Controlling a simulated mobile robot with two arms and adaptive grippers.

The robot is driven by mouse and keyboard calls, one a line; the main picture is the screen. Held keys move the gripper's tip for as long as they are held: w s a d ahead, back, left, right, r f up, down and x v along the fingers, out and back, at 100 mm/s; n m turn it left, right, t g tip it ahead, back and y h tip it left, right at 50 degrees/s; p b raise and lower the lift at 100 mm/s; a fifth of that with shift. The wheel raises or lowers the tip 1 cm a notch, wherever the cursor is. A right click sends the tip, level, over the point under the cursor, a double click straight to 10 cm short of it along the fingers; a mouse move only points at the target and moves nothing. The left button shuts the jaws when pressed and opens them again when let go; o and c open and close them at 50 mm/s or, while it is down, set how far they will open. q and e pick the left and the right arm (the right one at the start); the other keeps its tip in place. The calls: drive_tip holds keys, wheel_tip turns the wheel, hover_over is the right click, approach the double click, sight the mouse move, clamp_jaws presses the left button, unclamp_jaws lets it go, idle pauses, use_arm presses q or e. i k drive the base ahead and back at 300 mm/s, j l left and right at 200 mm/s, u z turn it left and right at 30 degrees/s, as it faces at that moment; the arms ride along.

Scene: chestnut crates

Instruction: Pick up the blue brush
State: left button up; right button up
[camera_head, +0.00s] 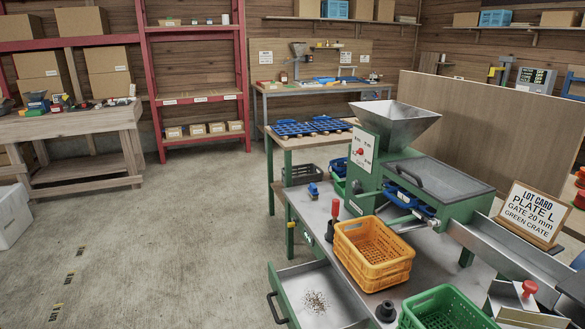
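A small blue object (313,190) stands on the grey top of the green-legged bench, near its back left corner. It may be the blue brush, but it is too small for me to make out bristles or a handle. Neither of my grippers is in the head view.
A yellow crate (372,262) and a green crate (444,312) sit on the bench beside the green hopper machine (384,150). An open drawer (287,290) with brown bits juts out in front. A lot card (532,213) stands right. The floor (150,240) at left is mostly clear.

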sight(313, 189)
drive_tip(key=i+j+z, duration=0.25)
drive_tip(key=i+j, duration=0.3)
drive_tip(key=i, duration=0.3)
drive_tip(key=i+j+z, duration=0.25)
drive_tip(key=i+j, duration=0.45)
drive_tip(key=i, duration=0.05)
